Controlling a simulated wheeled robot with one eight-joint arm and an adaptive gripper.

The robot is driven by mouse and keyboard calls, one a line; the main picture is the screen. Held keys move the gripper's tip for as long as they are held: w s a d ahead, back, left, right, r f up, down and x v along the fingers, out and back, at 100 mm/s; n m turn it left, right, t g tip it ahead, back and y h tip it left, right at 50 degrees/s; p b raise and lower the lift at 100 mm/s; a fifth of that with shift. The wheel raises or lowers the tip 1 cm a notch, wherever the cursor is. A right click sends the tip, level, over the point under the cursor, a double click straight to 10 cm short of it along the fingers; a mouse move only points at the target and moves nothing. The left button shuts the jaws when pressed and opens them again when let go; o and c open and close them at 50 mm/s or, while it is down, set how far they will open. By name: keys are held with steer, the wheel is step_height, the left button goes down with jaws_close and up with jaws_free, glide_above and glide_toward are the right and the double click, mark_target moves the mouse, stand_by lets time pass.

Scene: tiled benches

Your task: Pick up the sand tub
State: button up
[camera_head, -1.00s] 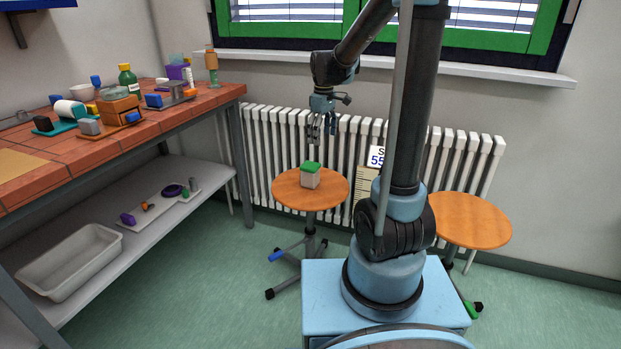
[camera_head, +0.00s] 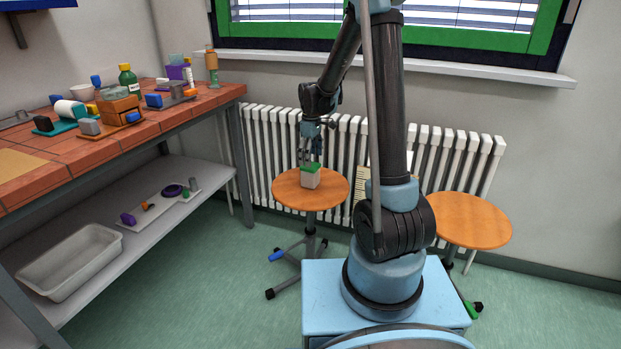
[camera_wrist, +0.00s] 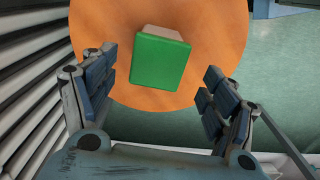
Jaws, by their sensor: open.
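The sand tub, a small pale box with a green lid (camera_head: 311,178), stands upright on the round orange stool top (camera_head: 288,194). In the wrist view its green lid (camera_wrist: 158,63) shows from above, with a strip of its pale side at the far edge. My gripper (camera_head: 311,158) is right above the tub in the head view. In the wrist view my gripper (camera_wrist: 155,90) is open, with one finger left and one right of the tub, and a gap on each side. I cannot tell how far the fingertips are above the lid.
A white radiator (camera_head: 262,150) stands close behind the stool. A second orange stool (camera_head: 470,220) is at the right and is empty. A tiled bench (camera_head: 60,165) with several objects is at the left, with a white bin (camera_head: 68,262) on its lower shelf.

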mark_target(310, 175)
steer(key=shift+w+a+f, duration=0.1)
steer(key=shift+f, duration=2.2)
steer(key=shift+w+f, duration=0.1)
steer(key=shift+f, duration=2.2)
steer(key=c, duration=1.3)
